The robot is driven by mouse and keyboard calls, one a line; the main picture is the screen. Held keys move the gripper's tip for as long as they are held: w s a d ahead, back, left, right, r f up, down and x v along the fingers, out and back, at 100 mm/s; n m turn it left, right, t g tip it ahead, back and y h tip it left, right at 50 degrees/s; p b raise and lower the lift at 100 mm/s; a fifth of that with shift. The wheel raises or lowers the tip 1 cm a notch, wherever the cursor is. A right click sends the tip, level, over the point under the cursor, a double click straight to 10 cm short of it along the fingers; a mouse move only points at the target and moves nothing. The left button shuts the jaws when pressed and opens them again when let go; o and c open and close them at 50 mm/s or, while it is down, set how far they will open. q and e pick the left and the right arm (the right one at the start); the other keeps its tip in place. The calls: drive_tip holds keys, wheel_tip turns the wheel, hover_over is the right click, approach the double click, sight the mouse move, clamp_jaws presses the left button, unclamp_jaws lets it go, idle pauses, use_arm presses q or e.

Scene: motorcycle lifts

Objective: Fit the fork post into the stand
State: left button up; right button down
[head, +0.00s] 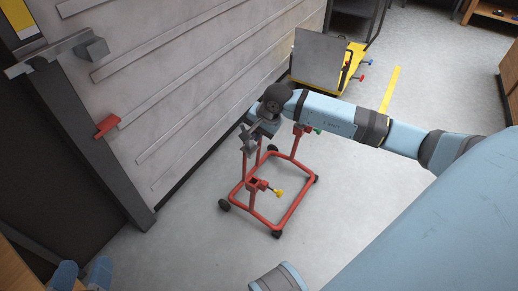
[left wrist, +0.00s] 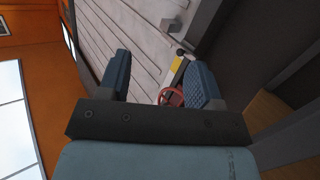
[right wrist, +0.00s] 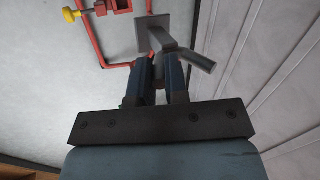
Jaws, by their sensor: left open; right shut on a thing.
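The red stand (head: 290,213) is a wheeled tube frame on the floor at the centre of the head view. A socket with a yellow knob (head: 279,193) stands at its front, and a green knob (head: 317,130) is at the back right. My right gripper (right wrist: 158,82) is shut on the grey fork post (right wrist: 164,40), which has a flat plate at one end and an angled branch. In the head view the post (head: 249,140) is over the stand's back left part; whether they touch is unclear. My left gripper (head: 83,274) is open and empty at lower left, away from the stand.
A ribbed wall (head: 190,60) runs close along the stand's left side. A red handle (head: 108,126) and a grey bracket (head: 92,48) stick out at the left. A yellow lift with a grey panel (head: 318,58) stands behind. The floor right of the stand is clear.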

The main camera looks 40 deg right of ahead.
use_arm(q)
drive_tip(key=m+h+b, duration=0.1)
drive_tip(key=b, duration=0.2)
drive_tip(key=w+f+m+t+b, duration=0.1)
drive_tip(key=m+b, duration=0.1)
drive_tip(key=b, duration=0.2)
drive_tip(key=shift+w+a+f+t+h, duration=0.2)
drive_tip(key=shift+a+t+h, duration=0.1)
drive_tip(key=shift+a+h, duration=0.1)
use_arm(e)
wheel_tip(320, 180, down, 14)
drive_tip(key=d, duration=0.1)
drive_tip(key=shift+s+f, duration=0.2)
drive_tip(key=shift+f, duration=0.05)
use_arm(q)
drive_tip(key=shift+r, duration=0.3)
drive_tip(key=shift+s+f, duration=0.1)
drive_tip(key=shift+f, duration=0.25)
drive_tip(key=shift+r, duration=0.2)
use_arm(e)
drive_tip(key=shift+f, duration=0.15)
